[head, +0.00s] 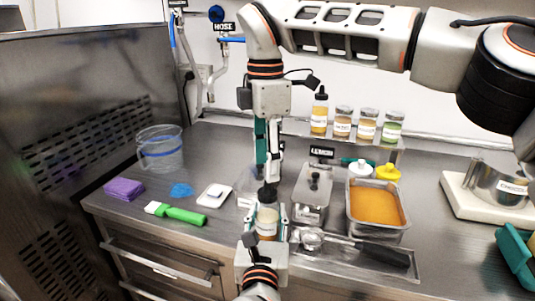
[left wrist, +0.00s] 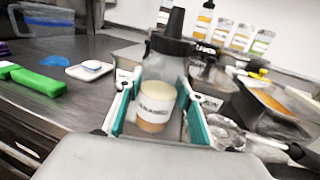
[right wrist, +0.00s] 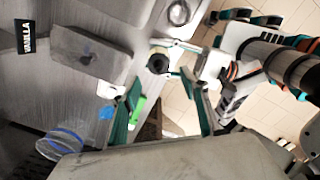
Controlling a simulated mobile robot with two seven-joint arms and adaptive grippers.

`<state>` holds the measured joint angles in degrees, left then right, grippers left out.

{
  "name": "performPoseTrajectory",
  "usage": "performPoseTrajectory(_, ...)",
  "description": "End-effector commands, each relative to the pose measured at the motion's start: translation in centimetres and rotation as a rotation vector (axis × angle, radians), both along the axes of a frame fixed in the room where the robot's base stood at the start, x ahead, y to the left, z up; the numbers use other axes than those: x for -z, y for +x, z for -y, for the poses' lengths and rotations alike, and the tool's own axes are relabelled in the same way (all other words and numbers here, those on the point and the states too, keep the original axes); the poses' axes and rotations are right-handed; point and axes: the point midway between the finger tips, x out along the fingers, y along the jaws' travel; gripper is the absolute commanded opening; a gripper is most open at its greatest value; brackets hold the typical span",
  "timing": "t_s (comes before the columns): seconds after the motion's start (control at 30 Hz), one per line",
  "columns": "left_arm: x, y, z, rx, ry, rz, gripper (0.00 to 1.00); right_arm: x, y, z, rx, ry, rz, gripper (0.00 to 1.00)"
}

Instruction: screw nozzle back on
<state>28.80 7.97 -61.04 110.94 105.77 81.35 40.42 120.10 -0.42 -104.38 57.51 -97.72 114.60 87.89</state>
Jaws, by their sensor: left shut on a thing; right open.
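The clear bottle (head: 267,222) stands upright in my left gripper (head: 268,213), with a white label and pale tan contents. The teal fingers of my left gripper close on both sides of it in the left wrist view (left wrist: 158,105). The black nozzle (left wrist: 176,24) with its wide collar sits on the bottle's mouth; I cannot tell how tightly it is seated. My right gripper (head: 268,160) points down from above, open and empty. In the right wrist view the nozzle (right wrist: 158,63) shows from above near the gap between the open teal fingers (right wrist: 160,80).
Steel pans (head: 313,190) and an orange-filled tray (head: 402,228) lie to the right. A white scale (head: 214,195), a green-handled brush (head: 178,213), a purple sponge (head: 124,189) and a clear jug (head: 160,150) are to the left. A shelf behind holds a bottle (head: 320,112) and several jars.

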Motion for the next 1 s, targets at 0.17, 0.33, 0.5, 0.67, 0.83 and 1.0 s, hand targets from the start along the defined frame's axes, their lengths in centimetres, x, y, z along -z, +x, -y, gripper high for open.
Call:
performPoseTrajectory(0.17, 0.02, 0.00, 0.01, 0.000, 0.000, 0.000, 0.00, -0.09, -0.05, -0.05, -0.312, 0.001, -0.003, 0.45)
performPoseTrajectory(0.33, 0.02, 0.00, 0.01, 0.000, 0.000, 0.000, 0.00, -0.18, -0.05, -0.06, -0.614, 0.001, -0.005, 0.45)
performPoseTrajectory(0.5, 0.02, 0.00, 0.01, 0.000, 0.000, 0.000, 0.00, -0.29, -0.03, -0.06, -0.915, 0.002, -0.007, 0.45)
performPoseTrajectory(0.67, 0.01, 0.00, 0.01, 0.000, 0.000, 0.000, 0.00, -0.41, -0.03, -0.07, -1.198, 0.003, -0.009, 0.45)
performPoseTrajectory(0.83, 0.01, 0.00, 0.01, 0.000, 0.000, 0.000, 0.00, -0.49, -0.02, -0.04, -1.496, 0.004, -0.011, 0.45)
performPoseTrajectory(1.0, 0.01, 0.00, 0.01, 0.000, 0.000, 0.000, 0.00, -0.64, 0.03, 0.01, -1.794, 0.004, -0.012, 0.45)
